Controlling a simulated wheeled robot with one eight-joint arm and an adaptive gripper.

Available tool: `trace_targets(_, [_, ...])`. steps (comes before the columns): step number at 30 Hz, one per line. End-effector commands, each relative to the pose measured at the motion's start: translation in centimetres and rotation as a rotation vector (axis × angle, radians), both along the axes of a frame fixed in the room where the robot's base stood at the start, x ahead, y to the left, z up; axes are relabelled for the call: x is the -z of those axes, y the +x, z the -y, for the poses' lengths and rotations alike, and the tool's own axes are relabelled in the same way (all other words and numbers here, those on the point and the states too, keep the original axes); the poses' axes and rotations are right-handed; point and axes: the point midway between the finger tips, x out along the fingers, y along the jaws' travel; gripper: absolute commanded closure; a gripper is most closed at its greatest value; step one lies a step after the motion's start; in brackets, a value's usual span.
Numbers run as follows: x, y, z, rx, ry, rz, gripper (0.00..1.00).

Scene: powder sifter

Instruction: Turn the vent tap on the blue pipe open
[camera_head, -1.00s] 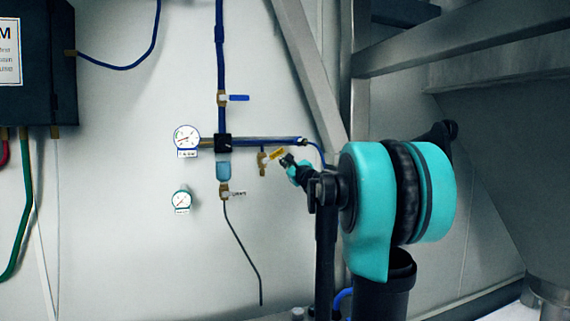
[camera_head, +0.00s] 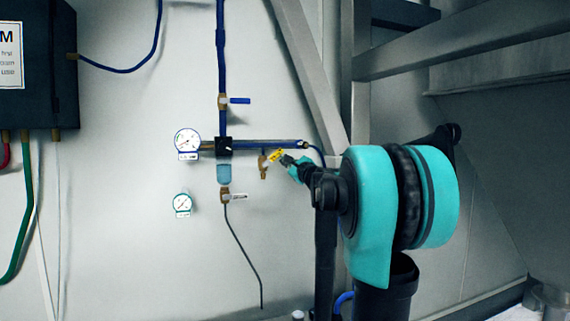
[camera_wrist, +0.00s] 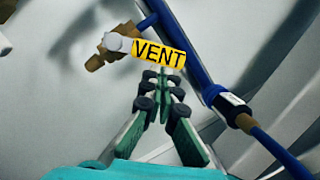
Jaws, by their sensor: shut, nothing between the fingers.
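The vent tap is a small brass valve with a yellow handle marked VENT (camera_head: 276,156), below the horizontal blue pipe (camera_head: 265,141). In the wrist view the yellow handle (camera_wrist: 159,53) runs right from a grey pivot, with the brass body (camera_wrist: 98,58) to the left. My gripper (camera_head: 286,160) is at the handle's right end. In the wrist view my gripper (camera_wrist: 162,76) is shut and empty, its fingertips at the label's lower edge. I cannot tell whether they touch it.
A blue-handled valve (camera_head: 238,100) is on the vertical pipe, and a white-tagged valve (camera_head: 234,197) is below the blue bowl (camera_head: 224,173). Gauges (camera_head: 187,141) and (camera_head: 182,204) are to the left. A steel frame post (camera_head: 360,90) stands close on the right.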

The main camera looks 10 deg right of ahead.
Motion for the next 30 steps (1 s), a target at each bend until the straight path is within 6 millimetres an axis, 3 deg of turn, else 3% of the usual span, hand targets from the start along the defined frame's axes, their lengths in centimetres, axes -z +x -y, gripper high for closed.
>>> trace_targets(18, [-3.3,-0.2,-2.0,-0.001,-0.553,0.063,1.0])
trace_targets(30, [-4.2,-0.4,-3.2,-0.001,-0.783,0.09,1.0])
